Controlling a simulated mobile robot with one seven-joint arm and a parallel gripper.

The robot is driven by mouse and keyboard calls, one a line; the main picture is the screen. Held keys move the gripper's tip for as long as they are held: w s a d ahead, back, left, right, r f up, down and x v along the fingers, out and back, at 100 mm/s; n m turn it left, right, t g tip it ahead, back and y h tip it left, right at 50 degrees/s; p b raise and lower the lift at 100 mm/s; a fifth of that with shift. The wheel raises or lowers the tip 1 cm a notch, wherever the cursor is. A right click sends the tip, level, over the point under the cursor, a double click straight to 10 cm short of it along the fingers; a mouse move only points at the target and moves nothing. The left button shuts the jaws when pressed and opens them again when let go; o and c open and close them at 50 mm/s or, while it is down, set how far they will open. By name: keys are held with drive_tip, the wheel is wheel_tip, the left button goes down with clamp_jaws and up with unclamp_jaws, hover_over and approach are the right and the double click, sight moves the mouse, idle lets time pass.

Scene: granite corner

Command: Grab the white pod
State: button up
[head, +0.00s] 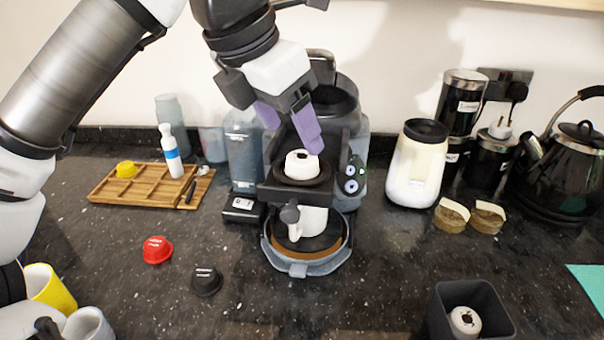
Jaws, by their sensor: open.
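A white pod (302,164) with a dark mark on top sits on the round dark holder of the coffee machine (335,110), in the middle of the head view. Another white pod-like piece (464,320) lies inside a dark square bin (440,305) at the bottom right. My gripper (293,125), with purple fingers, is open and points down just above and behind the pod on the machine. Its right finger shows close over the pod; I cannot tell if it touches. Nothing shows between the fingers.
A red pod (158,250) and a black pod (206,281) lie on the granite counter. A wooden tray (112,190) holds a yellow pod (127,169) and a white bottle. Right stand a white container (418,165), black canisters and a kettle (567,170). The front middle counter is clear.

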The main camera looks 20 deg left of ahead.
sight(302, 156)
drive_tip(key=b+x, duration=0.3)
drive_tip(key=x, duration=0.2)
drive_tip(key=shift+s, duration=0.15)
drive_tip(key=shift+c, duration=0.5)
drive_tip(key=c, duration=1.2)
